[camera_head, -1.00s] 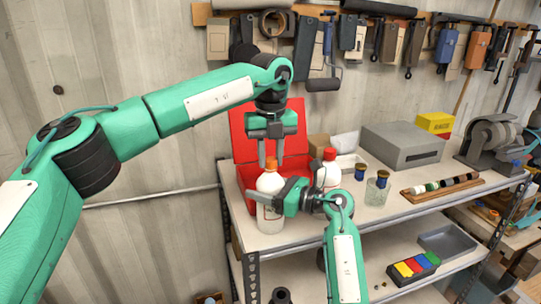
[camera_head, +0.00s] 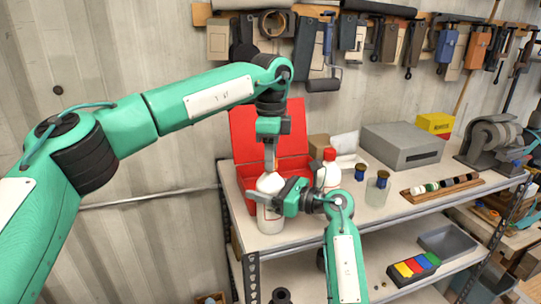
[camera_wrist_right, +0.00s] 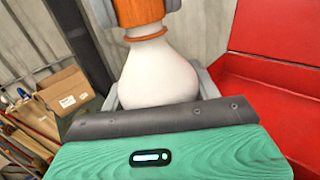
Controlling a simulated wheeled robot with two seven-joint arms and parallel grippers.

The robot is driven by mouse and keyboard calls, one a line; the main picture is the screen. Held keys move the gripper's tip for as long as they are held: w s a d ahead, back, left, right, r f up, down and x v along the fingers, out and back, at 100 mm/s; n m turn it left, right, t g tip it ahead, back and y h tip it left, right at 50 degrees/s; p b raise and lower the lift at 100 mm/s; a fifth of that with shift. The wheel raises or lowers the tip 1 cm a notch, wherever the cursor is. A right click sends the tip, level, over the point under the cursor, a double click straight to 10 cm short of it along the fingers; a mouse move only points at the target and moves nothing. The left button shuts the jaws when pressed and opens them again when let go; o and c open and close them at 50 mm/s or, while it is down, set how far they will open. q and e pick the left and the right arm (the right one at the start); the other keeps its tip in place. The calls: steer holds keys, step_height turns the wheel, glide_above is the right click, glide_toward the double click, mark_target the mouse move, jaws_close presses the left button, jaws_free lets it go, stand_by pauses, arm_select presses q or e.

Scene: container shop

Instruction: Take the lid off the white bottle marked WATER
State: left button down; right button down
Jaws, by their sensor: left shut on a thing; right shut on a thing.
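The white bottle (camera_head: 269,184) stands upright near the left front of the bench top. My right gripper (camera_head: 272,195) is shut around its body from the front, and the bottle also fills the middle of the right wrist view (camera_wrist_right: 160,72). An orange lid (camera_wrist_right: 138,14) shows at the bottle's top in the right wrist view, with a thin orange ring on the white neck below it. My left gripper (camera_head: 270,158) points straight down over the bottle, shut on the lid, which its fingers hide in the head view. I cannot read the bottle's marking.
A second white bottle with a red lid (camera_head: 329,155) stands close on the right. An open red case (camera_head: 243,135) is behind. Jars (camera_head: 377,190), a grey box (camera_head: 402,147) and a wooden rack (camera_head: 440,188) stand further right. The bench's front edge is close.

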arm_select(q)
steer(key=shift+r, duration=0.15)
arm_select(e)
steer(key=shift+f, duration=0.1)
stand_by(0.3)
arm_select(q)
steer(key=shift+r, duration=0.95)
steer(key=shift+r, duration=2)
steer(key=shift+w, duration=0.1)
arm_select(e)
steer(key=shift+c, duration=1.3)
jaws_free()
